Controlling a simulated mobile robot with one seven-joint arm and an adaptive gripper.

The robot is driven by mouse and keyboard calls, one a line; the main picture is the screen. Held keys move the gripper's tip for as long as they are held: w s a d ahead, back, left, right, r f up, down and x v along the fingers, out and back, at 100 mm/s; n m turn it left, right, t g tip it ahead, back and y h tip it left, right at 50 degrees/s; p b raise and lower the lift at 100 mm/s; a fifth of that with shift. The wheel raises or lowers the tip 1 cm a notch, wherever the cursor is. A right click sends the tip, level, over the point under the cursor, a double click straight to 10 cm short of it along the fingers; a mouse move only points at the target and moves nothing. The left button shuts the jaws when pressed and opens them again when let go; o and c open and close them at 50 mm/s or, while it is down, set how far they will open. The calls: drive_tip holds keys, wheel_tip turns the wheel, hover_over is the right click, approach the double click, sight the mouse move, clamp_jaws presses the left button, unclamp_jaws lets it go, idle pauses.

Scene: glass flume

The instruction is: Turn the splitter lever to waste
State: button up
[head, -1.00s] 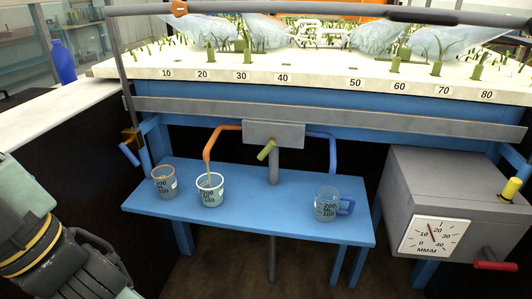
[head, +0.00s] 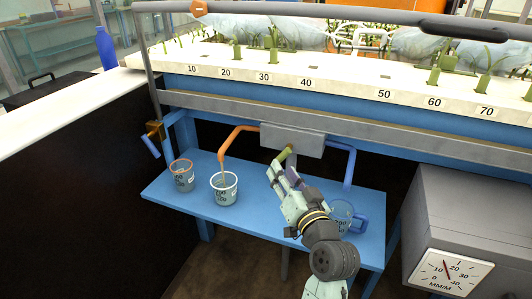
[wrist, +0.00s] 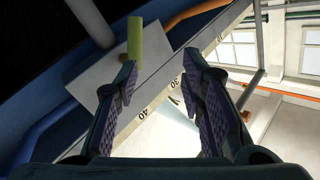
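The splitter is a grey box (head: 292,138) under the flume, with an orange pipe on its left and a blue pipe on its right. Its short green lever (head: 288,152) tilts down to the left, and shows in the wrist view (wrist: 134,38) just beyond my left-hand finger. I cannot tell whether they touch. My gripper (head: 280,166) is open and empty, reaching up to the lever from below. In the wrist view the fingers (wrist: 160,75) are wide apart. A brownish stream runs from the orange pipe (head: 226,142) into a white-rimmed beaker (head: 224,190). The blue pipe (head: 349,168) shows no stream.
An orange-rimmed beaker (head: 181,178) stands left on the blue shelf (head: 165,196). A blue-handled jug (head: 342,214) stands right, partly behind my arm. A grey box with a dial (head: 452,272) is at the right. The flume's edge (head: 330,88) runs above.

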sight(281, 161)
drive_tip(key=shift+m+g, duration=0.3)
drive_tip(key=w+p, duration=0.1)
drive_tip(key=w, duration=0.1)
drive_tip(key=w+f, duration=0.1)
drive_tip(key=w, duration=0.2)
drive_tip(key=w+a+f+p, duration=0.1)
drive_tip(key=w, duration=0.2)
drive_tip(key=shift+p, duration=0.3)
drive_tip(key=shift+x, duration=0.8)
drive_tip(key=shift+f, duration=0.15)
drive_tip(key=shift+c, duration=0.2)
clamp_jaws()
